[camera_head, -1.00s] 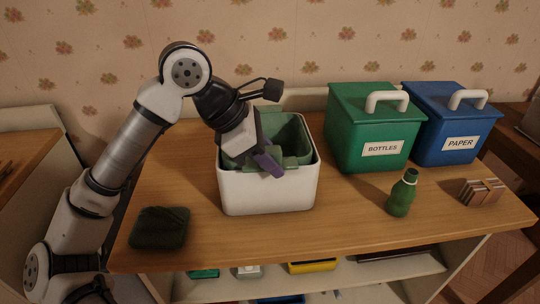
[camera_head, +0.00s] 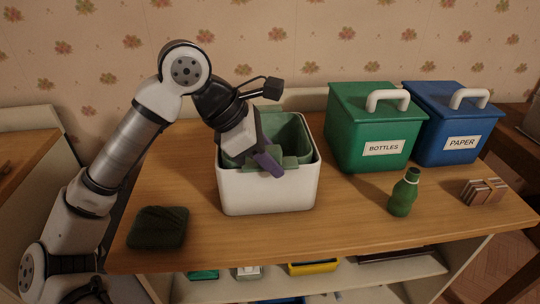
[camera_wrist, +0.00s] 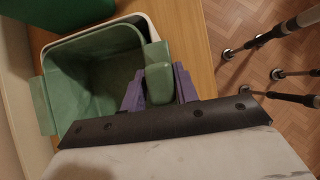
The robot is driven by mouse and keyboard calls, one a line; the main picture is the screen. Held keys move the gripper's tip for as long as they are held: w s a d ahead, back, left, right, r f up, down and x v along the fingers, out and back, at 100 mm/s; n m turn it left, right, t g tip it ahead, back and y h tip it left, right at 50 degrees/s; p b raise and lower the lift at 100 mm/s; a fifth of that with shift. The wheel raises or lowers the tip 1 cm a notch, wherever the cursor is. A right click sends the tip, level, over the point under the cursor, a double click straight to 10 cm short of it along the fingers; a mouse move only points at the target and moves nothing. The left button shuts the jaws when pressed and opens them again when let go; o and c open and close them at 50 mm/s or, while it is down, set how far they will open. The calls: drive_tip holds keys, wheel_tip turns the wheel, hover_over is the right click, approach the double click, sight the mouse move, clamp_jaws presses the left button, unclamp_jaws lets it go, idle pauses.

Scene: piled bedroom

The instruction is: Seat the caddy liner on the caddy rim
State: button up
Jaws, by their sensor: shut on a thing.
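The white caddy (camera_head: 268,192) stands upright on the table. The green caddy liner (camera_head: 294,133) is inside its opening, with its upper edge near the rim. In the wrist view the liner (camera_wrist: 95,75) shows its hollow inside and tabs on its edge, and the caddy's white rim (camera_wrist: 150,27) shows beyond it with a gap. My gripper (camera_head: 267,162) is at the caddy's front rim. In the wrist view its purple fingers (camera_wrist: 160,88) are shut on a green liner tab between them. My gripper hides part of the liner's left side in the head view.
A green BOTTLES bin (camera_head: 370,130) and a blue PAPER bin (camera_head: 452,125) stand at the back right. A green bottle (camera_head: 403,195) and some brown blocks (camera_head: 483,191) are in front of them. A dark green folded item (camera_head: 158,228) lies front left. Table room is clear around the caddy's front.

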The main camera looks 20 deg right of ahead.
drive_tip(key=shift+f+b, duration=0.35)
drive_tip(key=shift+b, duration=0.25)
idle(0.5)
idle(0.4)
drive_tip(key=o, duration=0.9)
drive_tip(key=shift+a+r, duration=0.15)
drive_tip(key=shift+r, duration=0.15)
drive_tip(key=shift+p+v, duration=0.65)
drive_tip(key=shift+v, duration=0.85)
drive_tip(key=o, duration=0.6)
